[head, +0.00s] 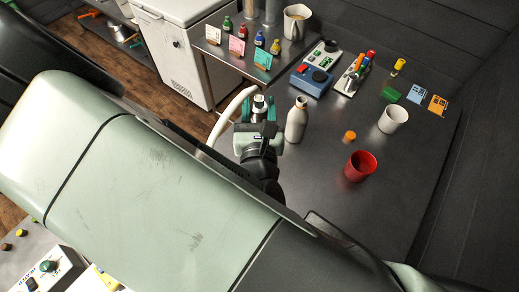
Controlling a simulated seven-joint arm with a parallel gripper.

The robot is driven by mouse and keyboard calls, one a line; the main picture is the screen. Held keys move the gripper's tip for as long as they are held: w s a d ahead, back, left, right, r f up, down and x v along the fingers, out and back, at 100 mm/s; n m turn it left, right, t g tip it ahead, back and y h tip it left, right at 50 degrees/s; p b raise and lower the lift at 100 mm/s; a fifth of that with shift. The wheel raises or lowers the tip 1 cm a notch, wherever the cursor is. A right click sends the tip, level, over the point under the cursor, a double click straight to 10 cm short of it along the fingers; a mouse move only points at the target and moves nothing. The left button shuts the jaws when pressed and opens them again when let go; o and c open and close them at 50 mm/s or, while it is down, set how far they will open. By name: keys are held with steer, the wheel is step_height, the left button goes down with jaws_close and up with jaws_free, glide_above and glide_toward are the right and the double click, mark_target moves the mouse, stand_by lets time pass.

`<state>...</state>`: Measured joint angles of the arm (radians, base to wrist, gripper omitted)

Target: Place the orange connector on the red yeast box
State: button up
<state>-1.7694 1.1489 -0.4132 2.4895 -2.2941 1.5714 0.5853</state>
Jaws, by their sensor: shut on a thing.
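My gripper (260,103) is in the middle of the head view, its fingers shut on a small pale thing (259,101) with a dark band. Most of that thing is hidden, so I cannot tell what it is. A small orange cylinder (349,137), perhaps the orange connector, stands on the dark table, right of my gripper and apart from it. I cannot make out a red yeast box. A red cup (360,166) stands in front of the orange cylinder.
A whitish bottle (297,120) stands just right of my gripper. A white cup (393,119) is at the right. A blue device (311,80) and a pen tray (349,81) stand behind. A pale hose (229,108) curves left of my gripper. The table's front right is clear.

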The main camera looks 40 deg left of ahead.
step_height(320, 180, down, 13)
steer(key=shift+r, duration=0.15)
stand_by(0.4)
steer(key=o, duration=1.2)
steer(key=shift+c, duration=0.2)
